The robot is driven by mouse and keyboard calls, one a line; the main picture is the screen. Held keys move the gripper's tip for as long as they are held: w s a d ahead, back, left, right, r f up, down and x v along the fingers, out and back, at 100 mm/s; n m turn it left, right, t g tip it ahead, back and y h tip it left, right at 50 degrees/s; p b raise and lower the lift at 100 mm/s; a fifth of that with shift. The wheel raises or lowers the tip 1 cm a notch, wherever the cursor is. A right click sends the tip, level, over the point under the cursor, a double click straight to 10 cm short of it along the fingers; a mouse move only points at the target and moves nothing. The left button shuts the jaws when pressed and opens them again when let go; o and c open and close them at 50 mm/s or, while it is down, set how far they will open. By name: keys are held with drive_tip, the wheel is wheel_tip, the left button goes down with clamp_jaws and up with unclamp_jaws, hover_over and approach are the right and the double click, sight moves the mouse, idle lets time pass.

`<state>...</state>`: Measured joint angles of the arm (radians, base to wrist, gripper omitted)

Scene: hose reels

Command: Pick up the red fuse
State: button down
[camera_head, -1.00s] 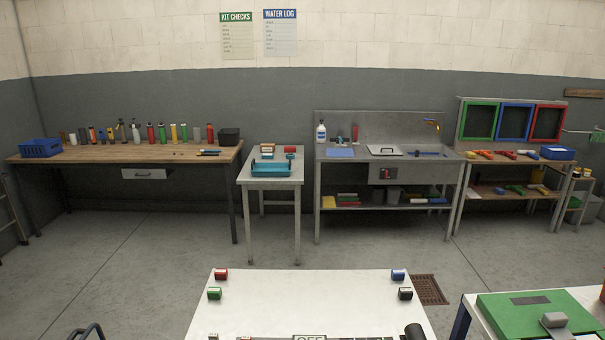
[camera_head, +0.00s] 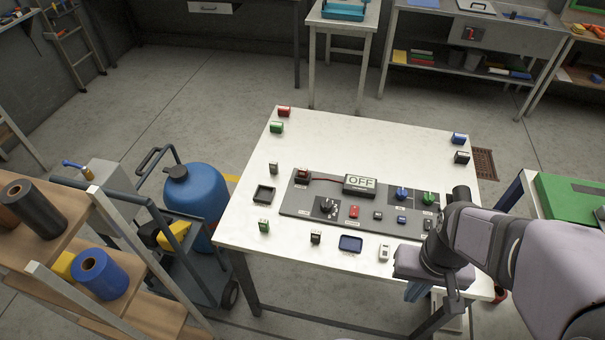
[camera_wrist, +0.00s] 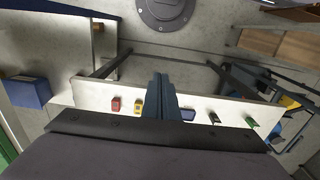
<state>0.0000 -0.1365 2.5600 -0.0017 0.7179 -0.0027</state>
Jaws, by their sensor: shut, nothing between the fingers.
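My gripper (camera_head: 416,292) is at the near right edge of the table, pointing down, far from that red block. In the wrist view its blue-grey fingers (camera_wrist: 159,90) are shut and empty. A red block (camera_wrist: 116,104) shows left of the fingers beside a yellow one (camera_wrist: 138,107); I cannot tell which red piece it is.
Blue (camera_head: 459,138) and black (camera_head: 462,157) blocks sit far right. A blue tank (camera_head: 196,192) stands left. The table's far middle is clear.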

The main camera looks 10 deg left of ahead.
drive_tip(key=c, duration=2.5)
unclamp_jaws()
drive_tip(key=o, duration=1.1)
